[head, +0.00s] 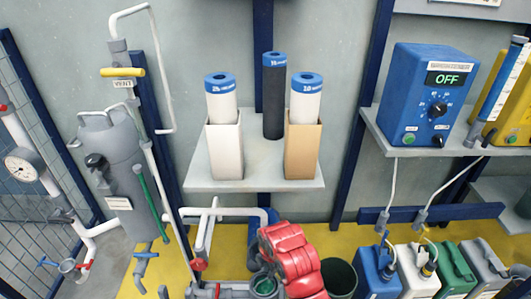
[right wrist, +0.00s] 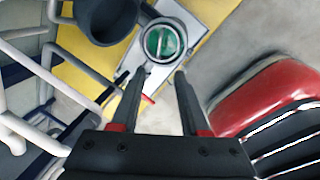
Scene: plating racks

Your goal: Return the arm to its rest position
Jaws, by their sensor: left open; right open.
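My right gripper (right wrist: 159,76) is open in the right wrist view, with its two black fingers apart and nothing between them. Beyond the fingertips is a round grey fitting with a green inside (right wrist: 165,42); the fingers look apart from it, but the distance is hard to tell. A red jointed arm part of mine (head: 290,262) rises at the bottom middle of the head view. The gripper itself does not show there. My left gripper is in neither view.
A grey shelf (head: 252,178) holds a white box, a tan box and blue-capped cylinders. A grey tank (head: 122,165) and white pipes (head: 205,228) stand at the left. A blue control box reading OFF (head: 424,97) and several coloured canisters (head: 376,274) are at the right.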

